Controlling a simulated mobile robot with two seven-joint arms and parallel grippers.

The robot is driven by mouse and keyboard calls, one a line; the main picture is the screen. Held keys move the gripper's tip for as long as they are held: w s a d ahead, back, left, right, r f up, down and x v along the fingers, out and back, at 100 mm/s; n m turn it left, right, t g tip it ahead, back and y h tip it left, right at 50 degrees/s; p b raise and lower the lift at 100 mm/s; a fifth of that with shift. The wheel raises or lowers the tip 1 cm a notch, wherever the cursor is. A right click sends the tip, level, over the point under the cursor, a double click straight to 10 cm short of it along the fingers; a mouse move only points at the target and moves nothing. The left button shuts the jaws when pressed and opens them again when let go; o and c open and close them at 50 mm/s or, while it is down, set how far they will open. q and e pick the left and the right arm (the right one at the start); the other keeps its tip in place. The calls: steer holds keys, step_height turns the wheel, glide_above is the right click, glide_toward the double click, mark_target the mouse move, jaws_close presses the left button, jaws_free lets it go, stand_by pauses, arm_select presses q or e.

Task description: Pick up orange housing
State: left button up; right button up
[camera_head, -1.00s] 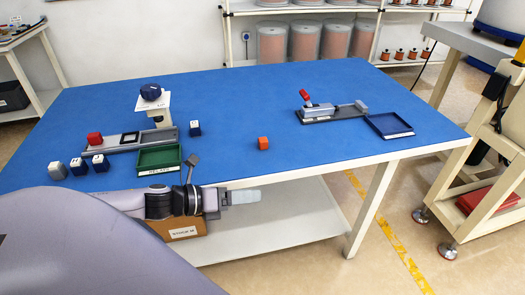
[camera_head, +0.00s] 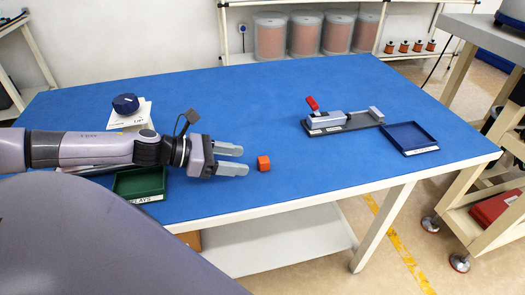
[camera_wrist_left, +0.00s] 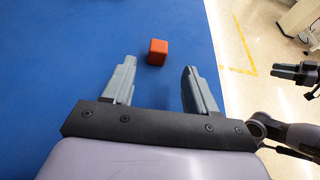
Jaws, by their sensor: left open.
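The orange housing (camera_head: 264,163) is a small orange cube on the blue table top (camera_head: 330,185), near its front edge. My left gripper (camera_head: 246,160) is open and empty, just left of the housing and pointing at it. In the left wrist view the housing (camera_wrist_left: 157,52) lies beyond the fingertips, between the lines of the two fingers (camera_wrist_left: 160,68) and closer to the left one. It is apart from both fingers. My right gripper is not seen in the head view; a dark gripper-like part (camera_wrist_left: 298,73) shows at the right edge of the wrist view.
A green tray (camera_head: 139,198) lies below my left arm, partly hidden. A grey fixture with a red handle (camera_head: 325,120) and a blue tray (camera_head: 410,152) stand at the right. A dark blue round object (camera_head: 125,103) is at the left. The table between housing and fixture is clear.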

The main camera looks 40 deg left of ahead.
mark_target(262, 160)
arm_select(q)
steer(key=shift+w+a, duration=0.2)
steer(key=shift+w, duration=0.25)
steer(key=shift+x, duration=0.8)
steer(key=shift+d, duration=0.15)
arm_select(e)
steer(key=shift+w+f, duration=0.1)
steer(key=shift+f, duration=0.2)
arm_select(q)
steer(key=shift+r+p+x, duration=0.15)
steer(key=shift+p+x, duration=0.2)
steer(key=shift+x, duration=0.45)
steer(key=shift+r+p+x, duration=0.15)
steer(key=shift+p+x, duration=0.15)
steer(key=shift+x, duration=0.5)
steer(key=shift+w+d+f, duration=0.2)
steer(key=shift+w+d, duration=0.05)
steer(key=shift+d, duration=0.15)
steer(key=shift+w+d+f, duration=0.35)
arm_select(e)
steer(key=shift+d+r, duration=0.15)
steer(key=shift+r, duration=0.5)
